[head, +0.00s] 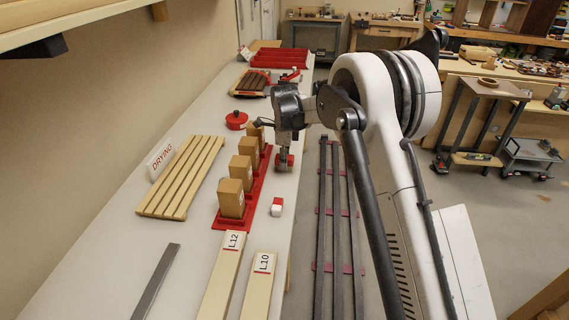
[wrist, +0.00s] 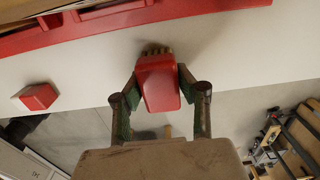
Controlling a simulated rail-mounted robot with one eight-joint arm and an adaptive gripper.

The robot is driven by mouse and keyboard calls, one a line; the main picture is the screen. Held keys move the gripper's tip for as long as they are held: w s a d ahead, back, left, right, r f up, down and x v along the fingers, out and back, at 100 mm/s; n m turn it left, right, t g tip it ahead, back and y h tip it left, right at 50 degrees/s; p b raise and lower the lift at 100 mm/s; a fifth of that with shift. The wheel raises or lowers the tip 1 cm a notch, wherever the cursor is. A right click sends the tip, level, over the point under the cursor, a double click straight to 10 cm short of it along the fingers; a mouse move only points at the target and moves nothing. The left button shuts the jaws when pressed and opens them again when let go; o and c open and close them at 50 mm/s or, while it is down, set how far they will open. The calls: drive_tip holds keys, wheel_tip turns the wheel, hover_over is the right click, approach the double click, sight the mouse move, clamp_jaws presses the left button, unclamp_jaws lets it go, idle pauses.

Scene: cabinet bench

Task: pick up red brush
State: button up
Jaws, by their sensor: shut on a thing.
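The red brush (wrist: 158,88) is in the middle of the wrist view, with its tan bristles pointing toward the bench. My gripper (wrist: 158,78) has one finger on each side of the brush and is shut on it. In the head view my gripper (head: 284,157) hangs at the right edge of the white bench, beside the red rack, with a bit of red (head: 290,160) between its fingers. Whether the bristles touch the bench is hard to tell.
A red rack (head: 257,187) with several wooden blocks stands left of my gripper. A small red-and-white block (head: 277,207) lies nearer the camera. A slatted wooden panel (head: 183,177), a red pot (head: 236,120) and labelled boards (head: 222,280) lie on the bench (head: 110,262).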

drive_tip(key=shift+r, duration=0.1)
clamp_jaws()
wheel_tip(320, 180, up, 10)
drive_tip(key=shift+f, duration=0.1)
